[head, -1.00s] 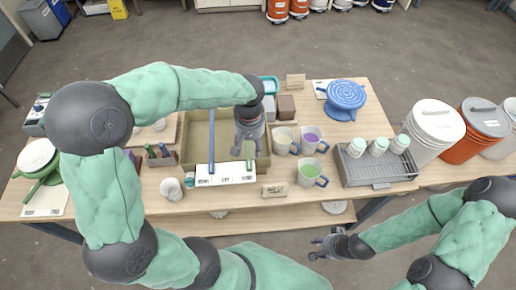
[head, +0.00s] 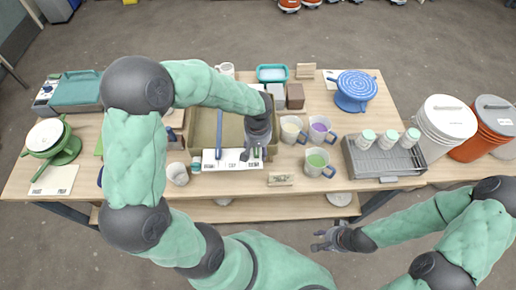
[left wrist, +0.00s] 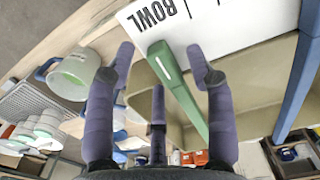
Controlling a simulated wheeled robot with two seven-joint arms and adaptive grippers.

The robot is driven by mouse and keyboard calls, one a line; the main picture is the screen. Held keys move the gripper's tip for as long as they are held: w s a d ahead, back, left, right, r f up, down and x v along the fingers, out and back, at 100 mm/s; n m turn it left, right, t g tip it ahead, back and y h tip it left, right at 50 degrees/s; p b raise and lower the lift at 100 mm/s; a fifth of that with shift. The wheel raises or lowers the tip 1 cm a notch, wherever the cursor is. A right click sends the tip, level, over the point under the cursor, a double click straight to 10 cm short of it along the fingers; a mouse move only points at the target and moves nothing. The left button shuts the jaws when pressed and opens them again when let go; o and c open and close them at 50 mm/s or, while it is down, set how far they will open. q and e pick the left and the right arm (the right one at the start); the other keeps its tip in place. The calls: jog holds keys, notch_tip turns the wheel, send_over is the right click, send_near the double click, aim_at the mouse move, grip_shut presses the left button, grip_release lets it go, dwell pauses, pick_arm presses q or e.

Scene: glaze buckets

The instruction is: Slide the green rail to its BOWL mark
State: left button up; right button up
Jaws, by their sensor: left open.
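The green rail (left wrist: 172,75) lies across the tan basin (left wrist: 258,122), its near end by a white marked card (left wrist: 220,25). My right gripper (head: 320,240) is open and empty before the table.
Several mugs, one with green glaze (head: 317,162), stand right of the basin. A grey rack (head: 385,160) with white-and-green jars stands further right. A small sign (head: 281,180) is at the front edge. A white cup (head: 177,174) stands left of the card.

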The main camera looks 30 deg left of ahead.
pick_arm(q)
jog(key=shift+c, duration=0.3)
grip_shut()
jog(key=shift+s+a, duration=0.55)
jog(key=shift+a, duration=0.25)
jog(key=shift+s+a, duration=0.5)
jog(key=shift+a, duration=0.3)
jog(key=shift+o, duration=0.3)
grip_release()
jog(key=shift+d, duration=0.1)
jog(key=shift+r, duration=0.1)
notch_tip(320, 180, up, 12)
